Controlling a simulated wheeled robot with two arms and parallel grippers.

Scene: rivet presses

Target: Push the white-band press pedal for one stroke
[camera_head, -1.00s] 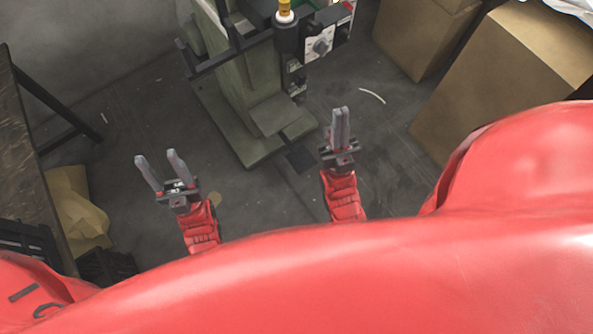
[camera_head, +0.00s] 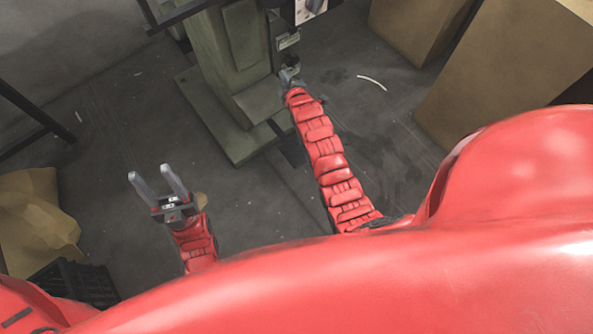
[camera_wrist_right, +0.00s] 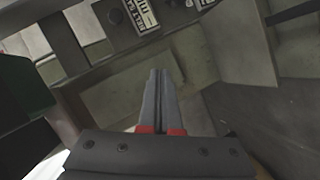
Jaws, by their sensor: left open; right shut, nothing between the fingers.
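The grey-green press (camera_head: 236,60) stands at the top of the head view, its upper part cut off, so no white band shows. The dark pedal (camera_head: 293,151) lies low by the press's foot, partly hidden behind my right arm. My right gripper (camera_head: 289,76) is beside the press's right side, well above the floor and away from the pedal in the picture; its fingers are hard to see there. In the right wrist view my right gripper (camera_wrist_right: 158,72) is shut and empty, with press parts beyond it. My left gripper (camera_head: 149,172) is open and empty over the floor.
Cardboard boxes (camera_head: 505,85) stand at the right. A crumpled tan bag (camera_head: 36,220) and a black crate (camera_head: 75,283) are at the left. A white strip (camera_head: 372,82) lies on the floor. The floor between the press and my left gripper is clear.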

